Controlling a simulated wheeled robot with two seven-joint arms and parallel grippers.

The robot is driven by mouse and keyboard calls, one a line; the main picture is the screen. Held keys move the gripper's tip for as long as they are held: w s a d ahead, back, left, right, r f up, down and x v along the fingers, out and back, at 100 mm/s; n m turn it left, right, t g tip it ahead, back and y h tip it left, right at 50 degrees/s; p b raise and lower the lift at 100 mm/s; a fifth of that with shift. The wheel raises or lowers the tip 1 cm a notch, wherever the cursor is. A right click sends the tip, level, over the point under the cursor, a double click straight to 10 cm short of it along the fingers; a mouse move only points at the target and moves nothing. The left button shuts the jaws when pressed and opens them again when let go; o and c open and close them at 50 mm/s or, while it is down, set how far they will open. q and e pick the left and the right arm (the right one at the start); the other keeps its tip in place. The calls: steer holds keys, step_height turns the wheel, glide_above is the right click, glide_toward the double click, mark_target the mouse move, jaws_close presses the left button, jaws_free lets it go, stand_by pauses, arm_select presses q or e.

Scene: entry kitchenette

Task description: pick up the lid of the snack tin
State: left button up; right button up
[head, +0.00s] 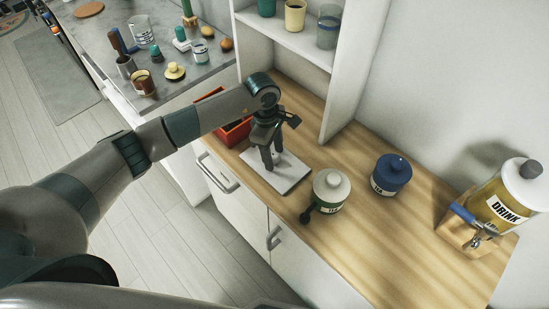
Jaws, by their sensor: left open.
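Two lidded tins stand on the wooden counter: one with a cream lid (332,183) and green body, and a blue one with a blue lid (394,163). Their labels are too small to read surely, so I cannot tell which is the snack tin. Both lids sit on their tins. My left gripper (272,167) is open, fingers pointing down over a pale flat board (288,182), left of both tins. Whether the fingertips touch the board or anything small between them is unclear. My right gripper is not in view.
A red-orange box (236,133) sits behind my left gripper. A dark round-ended object (306,216) is at the cream-lidded tin's front left. A drink dispenser (497,204) stands on a wooden stand at right. White shelves (292,40) rise behind. The counter's front right is clear.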

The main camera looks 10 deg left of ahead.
mark_target(274, 155)
arm_select(q)
steer(key=shift+f, duration=0.35)
steer(key=shift+c, duration=0.6)
steer(key=c, duration=1)
steer(key=shift+r, duration=0.1)
steer(key=shift+r+b, duration=0.45)
steer(key=shift+r, duration=0.1)
step_height(274, 155, up, 8)
steer(key=b, duration=0.3)
steer(key=shift+f, duration=0.25)
steer(key=shift+r+b, duration=0.3)
steer(key=shift+r, duration=0.35)
